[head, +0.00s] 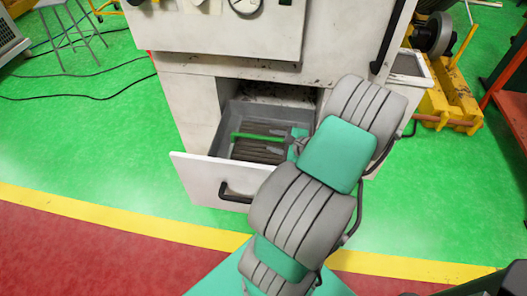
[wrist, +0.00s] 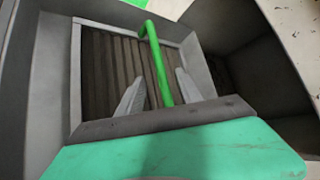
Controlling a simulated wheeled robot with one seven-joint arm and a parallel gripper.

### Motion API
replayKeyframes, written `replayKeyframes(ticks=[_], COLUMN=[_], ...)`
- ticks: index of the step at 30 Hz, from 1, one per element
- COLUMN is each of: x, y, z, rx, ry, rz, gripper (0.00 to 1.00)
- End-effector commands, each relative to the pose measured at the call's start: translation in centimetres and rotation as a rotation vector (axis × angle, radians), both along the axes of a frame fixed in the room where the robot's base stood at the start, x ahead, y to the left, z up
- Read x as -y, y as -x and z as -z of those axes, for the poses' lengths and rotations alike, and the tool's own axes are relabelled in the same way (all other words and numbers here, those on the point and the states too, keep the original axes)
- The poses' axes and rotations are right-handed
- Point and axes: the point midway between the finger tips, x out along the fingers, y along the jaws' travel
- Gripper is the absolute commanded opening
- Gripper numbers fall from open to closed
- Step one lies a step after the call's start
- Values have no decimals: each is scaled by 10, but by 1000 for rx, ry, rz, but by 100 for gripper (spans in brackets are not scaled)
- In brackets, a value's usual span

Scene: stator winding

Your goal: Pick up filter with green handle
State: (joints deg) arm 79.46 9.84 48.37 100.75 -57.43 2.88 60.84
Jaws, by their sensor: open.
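The filter (wrist: 100,75) is a brown, ribbed panel in a grey frame, lying in the open drawer. Its green handle (head: 258,137) is a bar across the top of the filter. In the wrist view the green handle (wrist: 158,65) runs from the upper middle down between my gripper's fingers. My gripper (head: 288,139) is over the right part of the filter in the head view. In the wrist view its two grey fingers (wrist: 160,85) stand apart, one on each side of the handle. The lower end of the handle is hidden behind my gripper's body.
The drawer (head: 185,165) is pulled out of a white cabinet (head: 185,100), with a black pull on its front. Its grey walls (wrist: 45,80) rise close around the filter. The cabinet opening overhangs the drawer's back. A yellow stand (head: 450,100) is at right.

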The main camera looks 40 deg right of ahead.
Motion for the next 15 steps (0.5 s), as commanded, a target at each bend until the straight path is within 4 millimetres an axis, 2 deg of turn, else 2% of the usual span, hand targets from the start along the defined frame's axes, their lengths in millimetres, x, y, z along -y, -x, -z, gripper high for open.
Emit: replayKeyframes(ticks=[12,15], x=[-1,-1], y=[-56,-63], z=[34,38], rx=[-1,-1], ry=[-3,-1], rz=[-3,-2], gripper=[42,42])
